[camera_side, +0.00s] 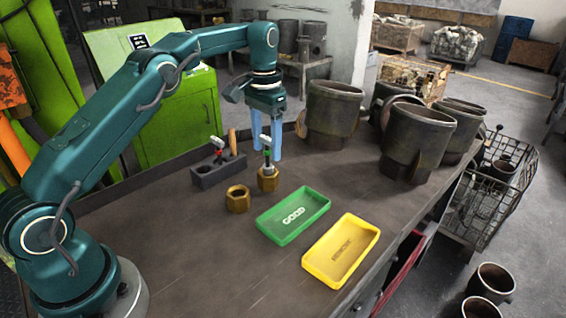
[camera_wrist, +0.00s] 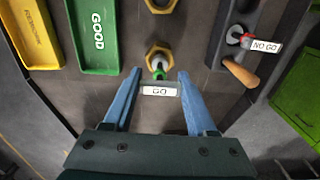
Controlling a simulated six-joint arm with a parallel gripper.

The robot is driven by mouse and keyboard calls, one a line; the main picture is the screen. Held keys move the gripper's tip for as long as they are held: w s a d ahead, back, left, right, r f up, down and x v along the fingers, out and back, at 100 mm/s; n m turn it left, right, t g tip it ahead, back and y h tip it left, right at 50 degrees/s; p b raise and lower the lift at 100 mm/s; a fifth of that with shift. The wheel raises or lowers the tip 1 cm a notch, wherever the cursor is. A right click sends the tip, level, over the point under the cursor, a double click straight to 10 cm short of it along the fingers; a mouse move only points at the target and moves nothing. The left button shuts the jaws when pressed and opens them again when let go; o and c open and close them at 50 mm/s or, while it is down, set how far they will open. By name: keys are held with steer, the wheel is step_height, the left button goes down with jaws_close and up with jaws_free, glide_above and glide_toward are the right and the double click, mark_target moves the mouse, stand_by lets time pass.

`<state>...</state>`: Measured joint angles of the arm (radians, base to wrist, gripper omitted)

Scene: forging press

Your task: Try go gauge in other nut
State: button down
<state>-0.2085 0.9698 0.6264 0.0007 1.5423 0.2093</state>
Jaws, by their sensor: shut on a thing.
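My gripper (camera_side: 266,157) is shut on the go gauge (camera_side: 267,153), which has a green band and a white tag reading GO. The gauge is upright, its lower end at the bore of a brass hex nut (camera_side: 268,181); how deep it sits is hard to tell. In the wrist view, the gauge (camera_wrist: 158,73) shows between my fingers (camera_wrist: 158,76), overlapping the near edge of that nut (camera_wrist: 158,52). A second brass nut (camera_side: 237,199) lies apart to the left, empty; it also shows at the top of the wrist view (camera_wrist: 160,5).
A dark holder (camera_side: 219,172) holds the red-banded no-go gauge (camera_side: 217,146), with a wooden handle (camera_side: 232,140) beside it. A green GOOD tray (camera_side: 270,229) and a yellow tray (camera_side: 320,268) lie in front. Large metal castings (camera_side: 417,140) stand at the right.

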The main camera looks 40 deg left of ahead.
steer(key=shift+r, duration=0.65)
steer(key=shift+r, duration=0.1)
steer(key=shift+s+a, duration=0.1)
